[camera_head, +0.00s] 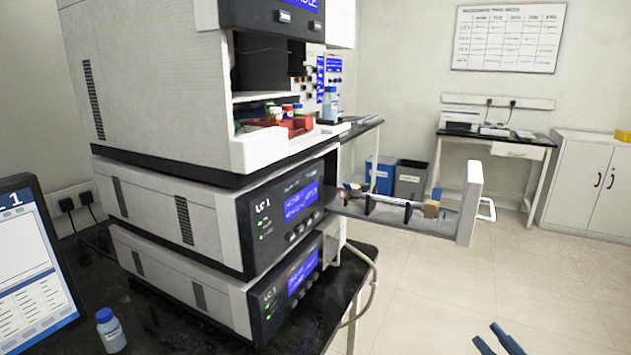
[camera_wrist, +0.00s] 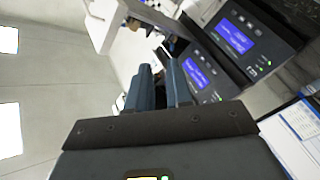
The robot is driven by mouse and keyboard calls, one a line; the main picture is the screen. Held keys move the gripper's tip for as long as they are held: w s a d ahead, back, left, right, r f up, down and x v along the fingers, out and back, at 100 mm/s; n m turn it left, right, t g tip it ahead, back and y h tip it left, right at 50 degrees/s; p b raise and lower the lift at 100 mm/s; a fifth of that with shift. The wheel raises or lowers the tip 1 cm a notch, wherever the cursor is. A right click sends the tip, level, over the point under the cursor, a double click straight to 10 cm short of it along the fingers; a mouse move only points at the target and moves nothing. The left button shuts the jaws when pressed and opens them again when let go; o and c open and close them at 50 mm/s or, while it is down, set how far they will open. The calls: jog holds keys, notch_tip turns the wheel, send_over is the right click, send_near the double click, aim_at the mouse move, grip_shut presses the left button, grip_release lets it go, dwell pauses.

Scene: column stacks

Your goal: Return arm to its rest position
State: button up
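My gripper (camera_head: 486,332) shows at the bottom right of the head view as two blue fingertips, apart from each other, over the floor. In the wrist view my gripper (camera_wrist: 160,70) has its two fingers apart with nothing seen between them. The rest of my arm is out of the head view. The instrument stack (camera_head: 215,225) stands to the left on the black bench. Its column drawer (camera_head: 468,204) is pulled out to the right, with a column (camera_head: 400,201) lying in it. My fingertips are apart from the drawer, lower in the head view.
A tray of vials (camera_head: 283,125) sits in the upper unit. Bins (camera_head: 410,180), a side table (camera_head: 495,147) and a white cabinet (camera_head: 592,186) stand behind. The floor at right is clear.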

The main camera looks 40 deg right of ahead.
jog(key=s+a+f+y, duration=0.1)
jog(key=s+a+y, duration=0.2)
jog(key=a, duration=0.3)
jog(key=s+a+f+m+y, duration=0.1)
jog(key=s+a+f+y, duration=0.1)
jog(key=a, duration=0.5)
jog(key=s+a+f+m+y, duration=0.1)
jog(key=s+a+y, duration=0.3)
jog(key=a, duration=0.3)
jog(key=shift+s+f+g+y, duration=0.15)
jog(key=shift+f+g+y, duration=0.2)
jog(key=shift+y, duration=0.15)
